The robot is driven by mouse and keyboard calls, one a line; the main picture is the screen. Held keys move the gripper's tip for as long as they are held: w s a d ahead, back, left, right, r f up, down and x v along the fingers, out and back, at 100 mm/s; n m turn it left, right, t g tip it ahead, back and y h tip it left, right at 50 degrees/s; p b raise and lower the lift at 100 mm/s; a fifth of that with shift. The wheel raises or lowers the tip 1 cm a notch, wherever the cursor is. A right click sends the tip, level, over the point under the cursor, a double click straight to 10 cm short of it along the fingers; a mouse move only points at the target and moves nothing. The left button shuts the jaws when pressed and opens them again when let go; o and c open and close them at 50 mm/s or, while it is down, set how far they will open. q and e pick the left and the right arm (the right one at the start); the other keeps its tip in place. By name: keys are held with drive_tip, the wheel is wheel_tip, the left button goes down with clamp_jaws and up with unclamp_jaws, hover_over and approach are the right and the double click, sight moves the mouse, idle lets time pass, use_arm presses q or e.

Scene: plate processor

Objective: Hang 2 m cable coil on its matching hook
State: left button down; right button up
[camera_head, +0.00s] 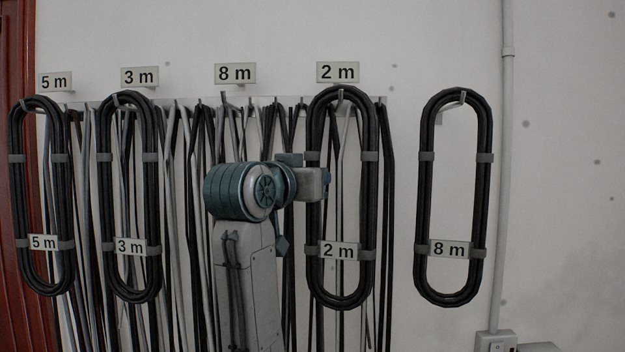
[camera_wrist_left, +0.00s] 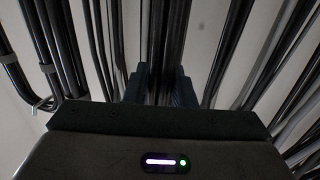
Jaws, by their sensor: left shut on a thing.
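The 2 m cable coil (camera_head: 368,215) is a long black loop with grey bands and a "2 m" tag (camera_head: 340,251). It is upright under the "2 m" sign (camera_head: 338,72), its top around the hook (camera_head: 341,95) there. I cannot tell whether the hook bears its weight. My left gripper (camera_head: 325,184) reaches the coil's left strand from the left, at about mid-height. In the left wrist view its two dark fingers (camera_wrist_left: 160,88) are shut on black cable strands (camera_wrist_left: 165,45). The fingertips are partly hidden. My right gripper is not in view.
A 5 m coil (camera_head: 17,200) and a 3 m coil (camera_head: 105,200) hang at left under matching signs. An 8 m coil (camera_head: 425,200) hangs at right on an unlabelled hook. The hook (camera_head: 224,98) under the "8 m" sign bears no coil. Loose cables hang behind.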

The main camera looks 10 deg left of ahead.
use_arm(q)
drive_tip(key=c, duration=1.2)
unclamp_jaws()
drive_tip(key=shift+r, duration=0.1)
drive_tip(key=shift+o, duration=0.3)
drive_tip(key=shift+s+d, duration=0.15)
